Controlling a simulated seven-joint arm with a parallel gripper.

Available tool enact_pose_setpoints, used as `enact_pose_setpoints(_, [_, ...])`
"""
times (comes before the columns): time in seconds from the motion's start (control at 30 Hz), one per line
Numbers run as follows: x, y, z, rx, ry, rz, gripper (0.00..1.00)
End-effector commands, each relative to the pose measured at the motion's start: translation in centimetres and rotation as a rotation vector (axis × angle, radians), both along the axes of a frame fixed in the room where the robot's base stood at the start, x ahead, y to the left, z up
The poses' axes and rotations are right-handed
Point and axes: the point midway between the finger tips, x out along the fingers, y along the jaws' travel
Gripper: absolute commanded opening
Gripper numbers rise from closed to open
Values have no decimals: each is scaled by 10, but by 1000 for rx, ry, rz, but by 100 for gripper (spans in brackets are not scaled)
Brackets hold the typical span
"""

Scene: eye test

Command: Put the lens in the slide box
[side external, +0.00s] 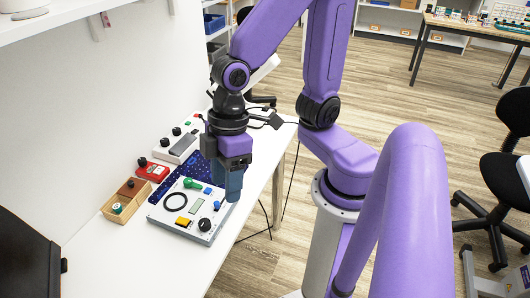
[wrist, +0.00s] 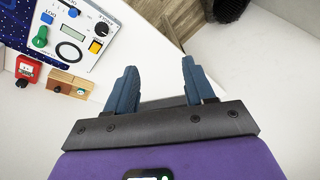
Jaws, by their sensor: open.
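I cannot pick out the lens for sure. A black ring (side external: 167,203), which may be it, lies on a white control panel (side external: 159,216); the ring also shows in the wrist view (wrist: 57,51). No slide box is plainly marked. A light wooden open box (side external: 122,208), which may be it, stands left of the panel with a small green-topped item inside; it seems to show in the wrist view too (wrist: 65,78). My gripper (side external: 229,190) points down by the panel's right edge, with open, empty blue-grey fingers, seen apart in the wrist view (wrist: 160,85).
The panel carries a yellow switch (side external: 182,221), a black knob (side external: 204,224) and other controls. A red device (side external: 152,172) and a brown block (side external: 130,187) stand behind the wooden box. A dark blue speckled mat (side external: 168,184) lies behind the panel. The white table (side external: 125,265) is clear in front.

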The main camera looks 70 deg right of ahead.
Motion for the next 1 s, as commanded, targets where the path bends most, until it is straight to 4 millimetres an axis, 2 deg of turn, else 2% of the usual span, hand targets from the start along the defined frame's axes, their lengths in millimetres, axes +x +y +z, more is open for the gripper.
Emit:
enact_pose_setpoints(0.03, [-13, -19, 4, -30, -2, 34, 54])
enact_pose_setpoints(0.1, [-28, -42, 6, -80, -2, 77, 54])
enact_pose_setpoints(0.2, [-44, -67, 8, -137, -6, 120, 54])
enact_pose_setpoints(0.3, [-53, -83, 10, -173, -10, 144, 54])
enact_pose_setpoints(0.47, [-57, -91, 10, -193, -12, 157, 54])
enact_pose_setpoints(1.0, [-56, -90, 10, -191, -11, 155, 54])
